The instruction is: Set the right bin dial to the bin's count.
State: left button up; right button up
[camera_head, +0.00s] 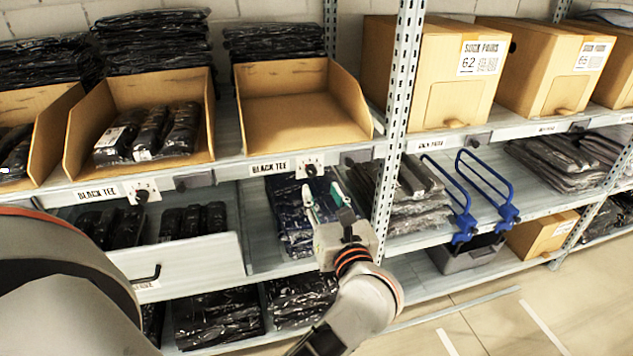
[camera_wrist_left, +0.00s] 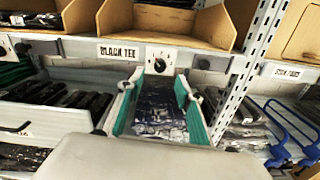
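The right BLACK TEE bin (camera_head: 290,118) is an open cardboard bin on the upper shelf, and its visible floor is bare. Its dial (camera_head: 311,170) is a black knob on a white plate on the shelf edge below it. The dial also shows in the left wrist view (camera_wrist_left: 159,65); its exact setting is too small to read. My left gripper (camera_head: 322,192) is just below and in front of this dial. Its two green-padded fingers (camera_wrist_left: 157,98) are spread apart and empty, with the dial beyond them. My right gripper is in neither view.
The left bin (camera_head: 190,88) holds several black packages, with its own dial (camera_head: 141,196) below. A steel upright (camera_head: 398,95) stands right of the right bin. Blue hooked handles (camera_head: 463,200) stick out at the right. Bagged garments fill the lower shelves.

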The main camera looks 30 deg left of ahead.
aim_at(312, 173)
pick_arm(q)
jog(key=shift+f+x, duration=0.1)
jog(key=shift+x, duration=1.85)
jog(key=shift+f+x, duration=0.15)
jog(key=shift+x, duration=1.85)
grip_shut()
